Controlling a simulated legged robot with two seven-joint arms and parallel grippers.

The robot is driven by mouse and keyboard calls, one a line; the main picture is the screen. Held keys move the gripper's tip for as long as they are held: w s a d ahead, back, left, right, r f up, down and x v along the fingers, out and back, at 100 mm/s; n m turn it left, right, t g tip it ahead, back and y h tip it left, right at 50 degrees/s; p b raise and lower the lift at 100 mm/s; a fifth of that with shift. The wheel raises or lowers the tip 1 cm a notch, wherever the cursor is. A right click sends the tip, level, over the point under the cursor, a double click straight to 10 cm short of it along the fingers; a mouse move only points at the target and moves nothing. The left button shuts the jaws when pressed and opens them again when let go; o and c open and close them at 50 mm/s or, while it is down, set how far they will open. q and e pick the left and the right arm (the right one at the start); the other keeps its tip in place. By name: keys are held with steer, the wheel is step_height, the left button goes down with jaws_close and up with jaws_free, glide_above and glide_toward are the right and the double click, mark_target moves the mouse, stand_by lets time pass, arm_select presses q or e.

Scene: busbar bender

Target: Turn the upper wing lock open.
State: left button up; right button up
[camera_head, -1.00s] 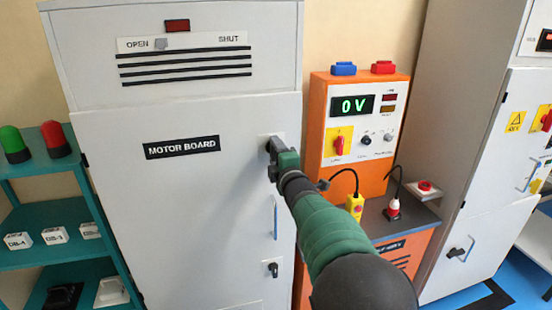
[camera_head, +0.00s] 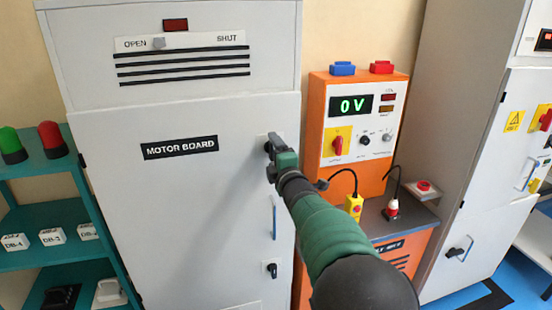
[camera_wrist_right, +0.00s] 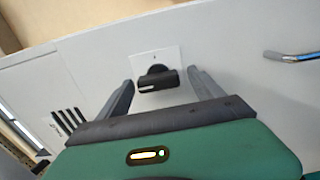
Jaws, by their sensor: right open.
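The upper wing lock (camera_wrist_right: 157,79) is a black knob on a white plate on the motor board's door. In the right wrist view it sits between the fingertips of my right gripper (camera_wrist_right: 157,90), with a gap on each side. In the head view my right gripper (camera_head: 272,145) is at the door and mostly hides this lock. My right gripper is open. A lower wing lock (camera_head: 272,270) is a black knob on a white plate further down the same door. My left gripper is not in view.
The grey motor board cabinet (camera_head: 180,230) has a blue vertical handle (camera_head: 274,215) below the upper lock. An orange test unit (camera_head: 318,120) stands to the right. A teal shelf (camera_head: 50,258) with boxes and lamps stands at the left.

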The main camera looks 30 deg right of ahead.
steer(key=b+v, duration=0.1)
steer(key=v, duration=1.5)
steer(key=shift+s+f, duration=0.2)
steer(key=shift+s, duration=0.15)
